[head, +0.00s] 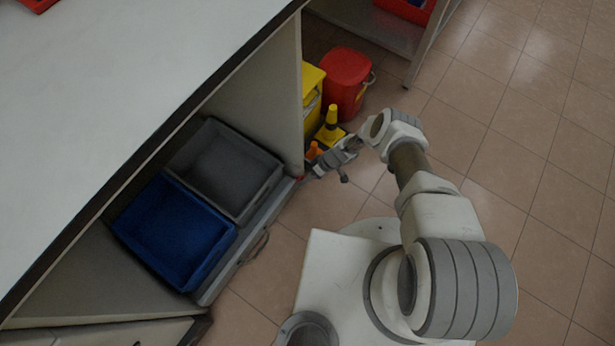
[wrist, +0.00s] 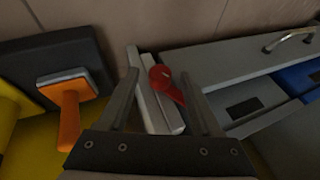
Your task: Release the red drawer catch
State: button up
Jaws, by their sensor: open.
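The red catch (wrist: 166,84) is a small red lever on the end of a pale cabinet panel (wrist: 157,108) in the wrist view. In the head view it is only a small red spot (head: 300,178) by the drawer's far end. My gripper (wrist: 159,62) is open, its two fingers on either side of the catch and panel end. I cannot tell whether either finger touches the catch. In the head view my gripper (head: 318,168) is low by the cabinet's corner. The grey drawer (head: 212,291), with a metal handle (head: 257,246), holds a grey bin (head: 222,166) and a blue bin (head: 175,232).
The white worktop (head: 120,80) overhangs the drawer. The tiled floor at right is clear.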

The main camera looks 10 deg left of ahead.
jog(key=p+v, duration=0.7)
jog(key=v, duration=1)
jog(key=shift+r, duration=0.2)
jog(key=shift+d, duration=0.1)
